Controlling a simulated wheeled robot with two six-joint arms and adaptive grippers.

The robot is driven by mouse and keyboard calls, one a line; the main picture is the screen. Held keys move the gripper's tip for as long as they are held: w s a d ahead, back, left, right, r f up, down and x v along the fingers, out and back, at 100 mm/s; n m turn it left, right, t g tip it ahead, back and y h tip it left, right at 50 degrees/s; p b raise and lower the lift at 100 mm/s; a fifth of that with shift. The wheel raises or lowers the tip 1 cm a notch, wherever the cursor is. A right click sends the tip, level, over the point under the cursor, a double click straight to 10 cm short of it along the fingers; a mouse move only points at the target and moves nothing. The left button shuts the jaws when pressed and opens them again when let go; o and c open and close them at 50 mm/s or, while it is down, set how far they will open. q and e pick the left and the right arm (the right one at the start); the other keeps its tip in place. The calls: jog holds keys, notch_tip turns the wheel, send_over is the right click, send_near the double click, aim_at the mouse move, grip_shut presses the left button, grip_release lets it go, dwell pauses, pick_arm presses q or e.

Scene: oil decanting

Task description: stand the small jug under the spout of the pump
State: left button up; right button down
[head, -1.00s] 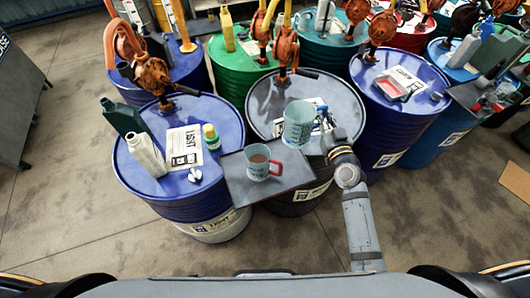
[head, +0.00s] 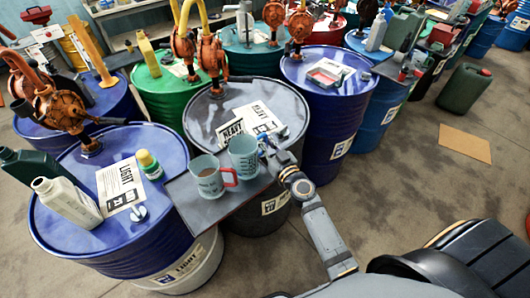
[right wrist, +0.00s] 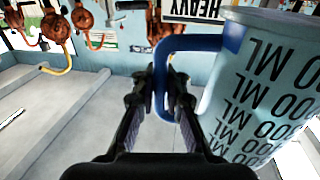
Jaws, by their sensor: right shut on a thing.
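A pale blue-green measuring jug with a blue handle (head: 243,160) is held upright by my right gripper (head: 266,148). In the right wrist view, my fingers are shut on its blue handle (right wrist: 180,43), and black ML marks cover its side. A similar jug with a red handle (head: 207,181), holding brown liquid, stands on the dark tray (head: 190,206) beside it. Whether the held jug touches the tray cannot be told. The orange pump (head: 211,57) rises from the far side of the grey-topped drum (head: 205,112). My left gripper is not in view.
A blue drum (head: 75,160) at the left carries a cream jug (head: 66,203), a green bottle and a yellow-green bottle (head: 149,163). HEAVY and LIGHT sheets lie on the drum tops. More drums and pumps stand behind. The floor at the right is mostly clear.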

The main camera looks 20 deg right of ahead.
notch_tip(320, 180, down, 4)
jog(key=shift+r+b, duration=0.15)
jog(key=shift+b, duration=0.75)
jog(key=shift+r, duration=0.1)
jog(key=shift+f, duration=0.2)
jog(key=c, duration=1.4)
grip_release()
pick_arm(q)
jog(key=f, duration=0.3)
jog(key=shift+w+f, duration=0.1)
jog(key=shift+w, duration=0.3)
pick_arm(e)
jog(key=shift+r, duration=0.1)
